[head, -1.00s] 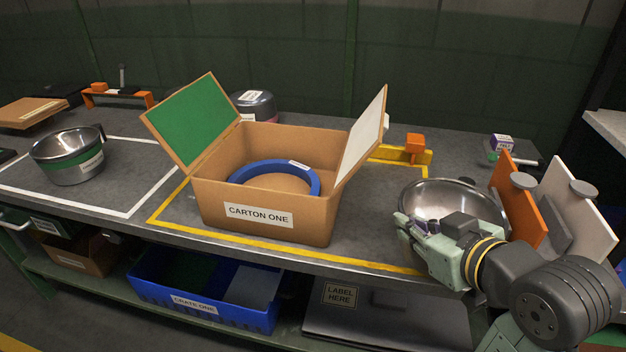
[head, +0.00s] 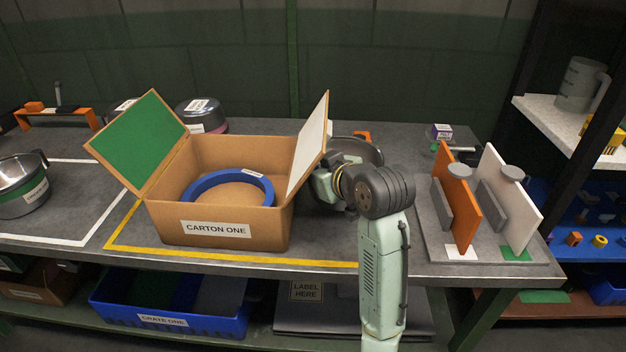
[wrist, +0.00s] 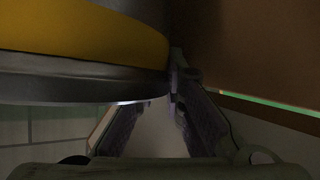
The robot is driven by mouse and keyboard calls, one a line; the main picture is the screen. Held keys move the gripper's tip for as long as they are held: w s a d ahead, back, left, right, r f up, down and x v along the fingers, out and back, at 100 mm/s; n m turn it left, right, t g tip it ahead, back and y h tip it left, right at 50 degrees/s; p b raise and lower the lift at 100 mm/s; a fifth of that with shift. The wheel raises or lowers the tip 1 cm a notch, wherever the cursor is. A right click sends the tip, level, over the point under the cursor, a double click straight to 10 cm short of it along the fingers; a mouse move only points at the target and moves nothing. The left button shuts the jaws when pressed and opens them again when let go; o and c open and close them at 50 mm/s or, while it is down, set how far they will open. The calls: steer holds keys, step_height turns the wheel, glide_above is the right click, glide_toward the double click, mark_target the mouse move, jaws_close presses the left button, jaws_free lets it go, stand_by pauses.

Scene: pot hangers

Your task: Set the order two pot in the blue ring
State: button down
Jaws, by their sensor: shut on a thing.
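The blue ring (head: 228,180) lies flat inside the open cardboard box marked CARTON ONE (head: 163,222). My gripper (head: 325,187) is beside the box's right wall, partly hidden by the raised right flap (head: 309,143). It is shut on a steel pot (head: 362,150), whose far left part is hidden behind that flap. In the wrist view the pot shows a yellow band (wrist: 85,45) and a grey metal edge, close to the gripper fingers (wrist: 155,115). A brown panel (wrist: 255,50) is close on the right there. I cannot read a label on the held pot.
A green flap (head: 137,142) stands open on the box's left. A pot with a green band (head: 22,190) is at far left, and another pot (head: 200,114) is behind the box. Orange and white upright panels (head: 456,205) stand to the right.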

steer(key=shift+f+p, duration=0.3)
steer(key=shift+f, duration=1.5)
steer(key=c, duration=2.1)
jaws_free()
steer(key=shift+f, duration=0.1)
steer(key=shift+o, duration=0.7)
